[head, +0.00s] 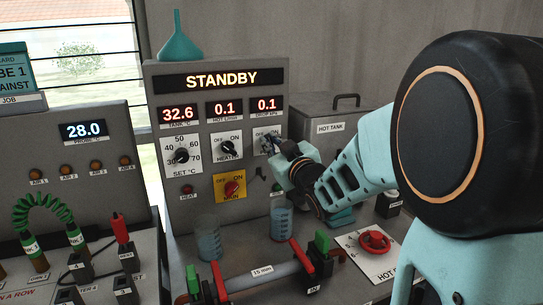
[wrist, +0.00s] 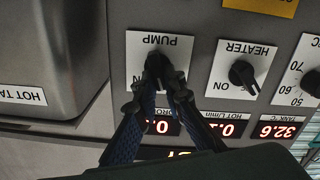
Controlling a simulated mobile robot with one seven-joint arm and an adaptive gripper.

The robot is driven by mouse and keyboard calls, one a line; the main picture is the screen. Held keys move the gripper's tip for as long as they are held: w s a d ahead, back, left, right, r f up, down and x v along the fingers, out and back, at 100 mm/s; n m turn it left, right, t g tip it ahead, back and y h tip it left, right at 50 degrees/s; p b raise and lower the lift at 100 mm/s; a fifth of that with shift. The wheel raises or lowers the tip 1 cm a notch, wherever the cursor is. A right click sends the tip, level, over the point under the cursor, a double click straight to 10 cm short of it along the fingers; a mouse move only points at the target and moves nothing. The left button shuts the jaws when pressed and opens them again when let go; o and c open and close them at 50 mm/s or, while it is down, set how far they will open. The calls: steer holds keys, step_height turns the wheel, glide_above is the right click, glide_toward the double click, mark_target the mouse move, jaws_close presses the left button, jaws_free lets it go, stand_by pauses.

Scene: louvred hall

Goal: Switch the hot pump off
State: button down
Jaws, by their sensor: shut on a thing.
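The grey control panel (head: 163,90) reads STANDBY on its top display. The pump switch is a black rotary knob on a white plate (wrist: 137,46), which shows upside down in the wrist view. My gripper (wrist: 162,82) is shut on the pump knob (wrist: 157,62), with one finger on each side. In the head view my gripper (head: 276,148) reaches the pump plate (head: 260,133) from the right and covers most of the knob. The fingers hide the knob's pointer, so I cannot tell its setting.
Left of the pump are the heater knob (head: 229,146) and set dial (head: 181,155); below is the yellow main switch (head: 231,187). The hot tank (head: 320,107) stands close on the right. Beakers (head: 208,241), a pipe and a red valve wheel (head: 374,242) occupy the bench.

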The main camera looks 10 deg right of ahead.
steer(key=n+b, duration=0.2)
steer(key=b, duration=0.1)
steer(key=n+b, duration=0.2)
steer(key=b, duration=0.1)
steer(key=shift+a+f+n, duration=0.2)
steer(key=shift+n, duration=0.2)
steer(key=c, duration=2)
jaws_free()
steer(key=shift+r, duration=0.1)
